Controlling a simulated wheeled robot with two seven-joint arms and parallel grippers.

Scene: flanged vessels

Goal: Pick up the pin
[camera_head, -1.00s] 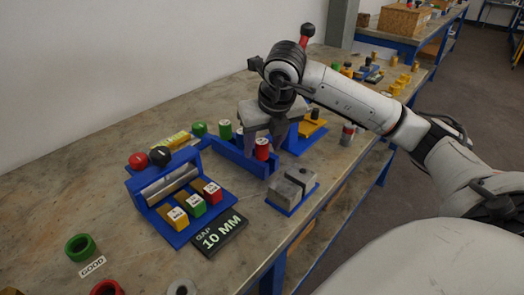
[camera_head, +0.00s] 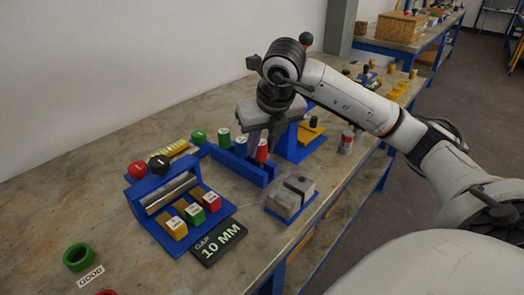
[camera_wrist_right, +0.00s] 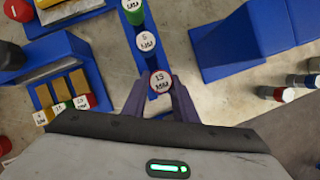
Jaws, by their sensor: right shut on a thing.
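The blue rack (camera_head: 228,161) holds labelled pins in a row. A green pin (camera_head: 224,138) stands at its left, a darker pin (camera_head: 241,146) beside it, and a red pin (camera_head: 261,151) at the right end. My right gripper (camera_head: 263,148) reaches down over the right end, its fingers on either side of the red pin. In the right wrist view the pin's white top, marked 15 MM (camera_wrist_right: 160,82), sits between the fingertips. It appears upright and still at the rack; its lower part is hidden. My left gripper is not in view.
A blue fixture (camera_head: 165,218) with a metal roller and coloured labelled blocks stands left, by a black "GAP 10 MM" plate (camera_head: 218,242). A grey split block (camera_head: 291,197) is in front of the rack. A blue stand (camera_head: 297,145) is close on the right.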

